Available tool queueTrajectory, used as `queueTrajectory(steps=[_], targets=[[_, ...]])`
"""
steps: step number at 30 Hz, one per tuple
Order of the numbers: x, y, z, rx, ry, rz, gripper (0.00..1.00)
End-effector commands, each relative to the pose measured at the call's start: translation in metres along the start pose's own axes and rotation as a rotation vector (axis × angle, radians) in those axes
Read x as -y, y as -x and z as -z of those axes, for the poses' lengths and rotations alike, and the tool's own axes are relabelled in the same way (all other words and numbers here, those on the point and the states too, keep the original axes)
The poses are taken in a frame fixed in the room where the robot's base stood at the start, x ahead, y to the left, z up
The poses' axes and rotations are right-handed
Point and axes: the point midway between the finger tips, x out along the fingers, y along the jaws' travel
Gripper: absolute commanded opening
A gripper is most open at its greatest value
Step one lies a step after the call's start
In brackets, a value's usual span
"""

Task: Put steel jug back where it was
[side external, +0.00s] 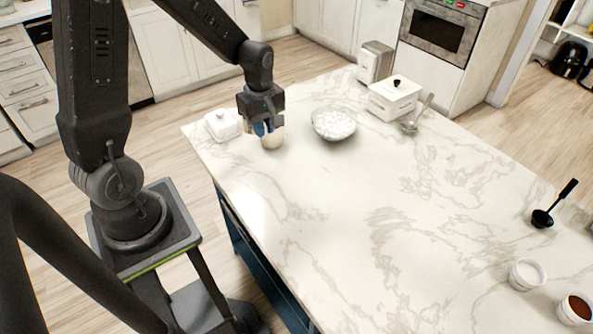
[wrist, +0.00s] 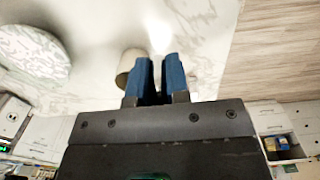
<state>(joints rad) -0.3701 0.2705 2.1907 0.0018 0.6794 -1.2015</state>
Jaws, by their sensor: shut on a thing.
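A small pale cream and metallic-looking vessel, which I take to be the steel jug (side external: 271,140), is at the far left part of the marble counter (side external: 330,240). My gripper (side external: 264,128) is above it with its blue fingers down at its rim, shut on it. In the wrist view the jug (wrist: 128,68) shows at the left finger, partly hidden behind the blue fingertips of my gripper (wrist: 159,75). I cannot tell whether its base touches the counter.
A white butter dish (side external: 222,124) stands just left of the jug. A patterned bowl (side external: 334,123) is to the right. A white lidded box (side external: 394,97), a toaster-like box (side external: 375,62) and a spoon (side external: 416,117) are further back. The counter's middle is clear.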

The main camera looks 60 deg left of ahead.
Motion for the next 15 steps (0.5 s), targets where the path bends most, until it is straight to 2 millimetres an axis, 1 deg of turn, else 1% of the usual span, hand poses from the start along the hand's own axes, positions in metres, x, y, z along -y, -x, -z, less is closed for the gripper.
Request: queueTrajectory(steps=[9, 12, 15], targets=[[-0.032, -0.041, -0.061, 0.001, -0.008, 0.003, 0.00], [-0.040, -0.052, -0.077, 0.001, -0.006, 0.003, 0.00], [-0.047, -0.060, -0.088, 0.000, -0.004, 0.000, 0.00]])
